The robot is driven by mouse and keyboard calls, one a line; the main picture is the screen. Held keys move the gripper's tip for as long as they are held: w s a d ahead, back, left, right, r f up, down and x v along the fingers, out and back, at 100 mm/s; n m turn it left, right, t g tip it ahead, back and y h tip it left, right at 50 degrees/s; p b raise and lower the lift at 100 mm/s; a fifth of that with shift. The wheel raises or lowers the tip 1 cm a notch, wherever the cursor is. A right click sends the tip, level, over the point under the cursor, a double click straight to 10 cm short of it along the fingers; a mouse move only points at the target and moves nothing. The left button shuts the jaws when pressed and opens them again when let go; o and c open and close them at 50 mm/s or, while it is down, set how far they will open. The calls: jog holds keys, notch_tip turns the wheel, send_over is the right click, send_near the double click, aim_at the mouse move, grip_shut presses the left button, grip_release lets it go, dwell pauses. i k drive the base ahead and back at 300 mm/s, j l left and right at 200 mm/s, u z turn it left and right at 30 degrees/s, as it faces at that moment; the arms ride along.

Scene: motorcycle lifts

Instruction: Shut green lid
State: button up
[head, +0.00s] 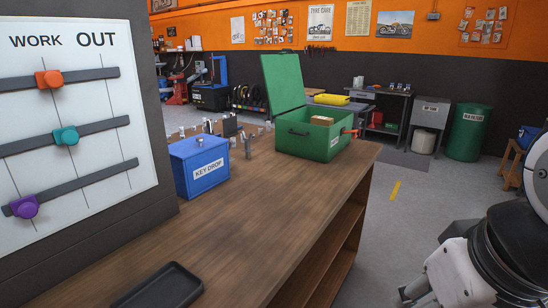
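The green lid (284,83) stands raised, roughly upright, at the back of a green box (305,145) on the wooden counter. The box is open at the top, with a black handle and a label on its sides. An orange-red piece (349,132) shows at its right side. Something tan lies inside the box. Part of my arm shows at the lower right, over the floor and apart from the box.
A blue key drop box (200,166) stands left of the green box, with small metal items behind it. A black tray (160,288) lies at the counter's near edge. The wooden counter (255,215) is clear in front. Grey floor (400,180) is open to the right.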

aim_at(282, 73)
jog(key=i+l+z, duration=0.35)
jog(key=z, duration=0.15)
jog(key=i+l+z, duration=0.3)
jog(key=z, duration=0.15)
jog(key=i+z, duration=0.5)
jog(key=i+u, duration=0.1)
jog(key=i, duration=0.75)
jog(key=i+l+u, duration=0.1)
jog(key=i, duration=0.7)
jog(key=i+l, duration=0.1)
jog(key=i, duration=1.8)
jog(key=i+u, duration=0.35)
jog(key=i, duration=0.25)
jog(key=i+u, duration=0.3)
jog(key=i, duration=0.35)
jog(key=i+l+u, duration=0.35)
jog(key=i, duration=0.25)
jog(key=i+j+u, duration=0.2)
jog(key=i+u, duration=0.2)
jog(key=i+j+u, duration=0.15)
jog(key=i+u, duration=0.65)
jog(key=i+l+u, duration=0.1)
jog(key=i+u, duration=0.15)
jog(key=u, duration=0.15)
jog(key=i+l+u, duration=0.25)
jog(key=u, duration=0.15)
jog(key=i, duration=0.1)
